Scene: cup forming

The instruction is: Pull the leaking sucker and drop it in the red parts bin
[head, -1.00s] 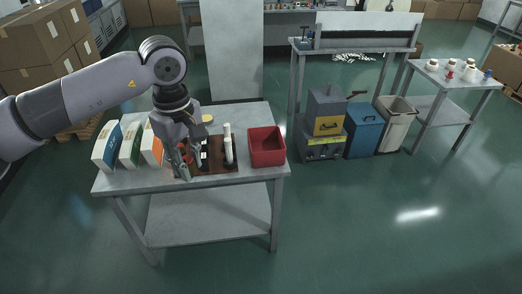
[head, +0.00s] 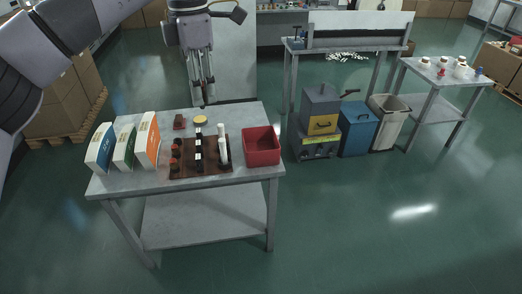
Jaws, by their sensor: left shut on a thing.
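My left gripper (head: 203,98) points down, raised above the back part of the near table. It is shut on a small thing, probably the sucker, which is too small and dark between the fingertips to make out. The red parts bin (head: 262,148) stands open at the right end of the near table, to the right of and below the gripper. A brown board (head: 212,170) lies left of the bin. It bears small dark-red pieces (head: 175,155), black-and-white pieces (head: 198,150) and white upright cylinders (head: 223,150). My right gripper is not in view.
White, green and orange boxes (head: 148,140) stand at the left of the near table (head: 235,180). A grey machine (head: 320,120) and blue bin (head: 358,133) stand on the floor at right.

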